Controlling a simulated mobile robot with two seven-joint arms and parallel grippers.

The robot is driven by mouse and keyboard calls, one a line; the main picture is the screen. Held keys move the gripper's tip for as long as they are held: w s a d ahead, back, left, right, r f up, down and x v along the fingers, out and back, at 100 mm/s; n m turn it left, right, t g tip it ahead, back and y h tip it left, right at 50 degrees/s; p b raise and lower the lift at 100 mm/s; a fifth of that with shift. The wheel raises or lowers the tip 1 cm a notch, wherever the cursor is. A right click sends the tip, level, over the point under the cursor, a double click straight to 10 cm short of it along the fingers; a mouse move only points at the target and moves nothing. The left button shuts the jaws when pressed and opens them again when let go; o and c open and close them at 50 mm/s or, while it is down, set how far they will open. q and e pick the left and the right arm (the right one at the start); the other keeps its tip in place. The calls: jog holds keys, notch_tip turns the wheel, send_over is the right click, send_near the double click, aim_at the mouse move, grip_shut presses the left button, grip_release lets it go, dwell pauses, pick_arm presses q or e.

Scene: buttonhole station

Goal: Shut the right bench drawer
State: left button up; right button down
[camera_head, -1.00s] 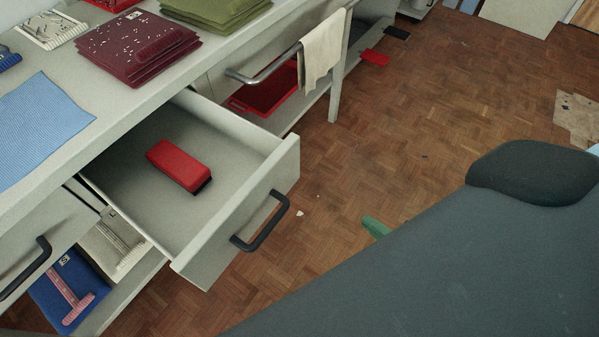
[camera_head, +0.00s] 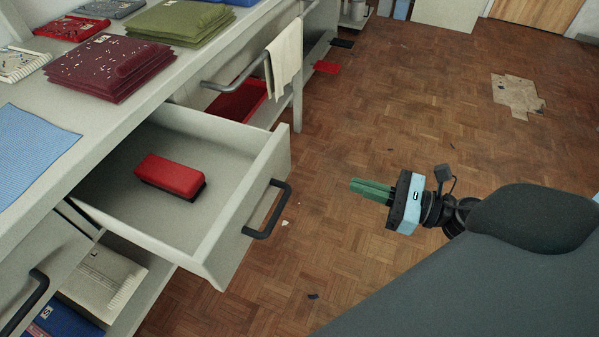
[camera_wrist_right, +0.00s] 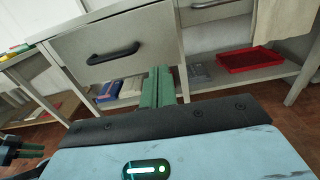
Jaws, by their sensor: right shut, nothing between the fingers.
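The right bench drawer (camera_head: 236,222) is pulled well out of the bench, with a black bar handle (camera_head: 268,212) on its front. A red block-like object (camera_head: 170,175) with a dark base lies inside it. My right gripper (camera_head: 354,187) has green fingers, shut and empty. It is over the floor, right of the drawer front and apart from it, pointing towards the bench. In the right wrist view, the fingers (camera_wrist_right: 158,75) show in front of the drawer front (camera_wrist_right: 150,42), to the right of its handle (camera_wrist_right: 113,53). A dark part with green at the left edge seems to be my left gripper (camera_wrist_right: 20,151).
Another drawer with a black handle (camera_head: 25,300) is at lower left. A rail (camera_head: 235,82) with a cloth (camera_head: 284,62) hangs beyond the open drawer. Folded fabrics lie on the benchtop. The parquet floor (camera_head: 340,250) around the gripper is largely clear.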

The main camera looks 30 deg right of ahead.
jog(key=shift+w, duration=0.1)
jog(key=p, duration=0.2)
send_near(283, 162)
jog(key=x, duration=0.5)
jog(key=shift+w+a+r, duration=0.15)
jog(key=shift+w+a, duration=0.1)
jog(key=shift+w, duration=0.05)
jog(key=shift+w+a, duration=0.35)
jog(key=shift+w, duration=0.1)
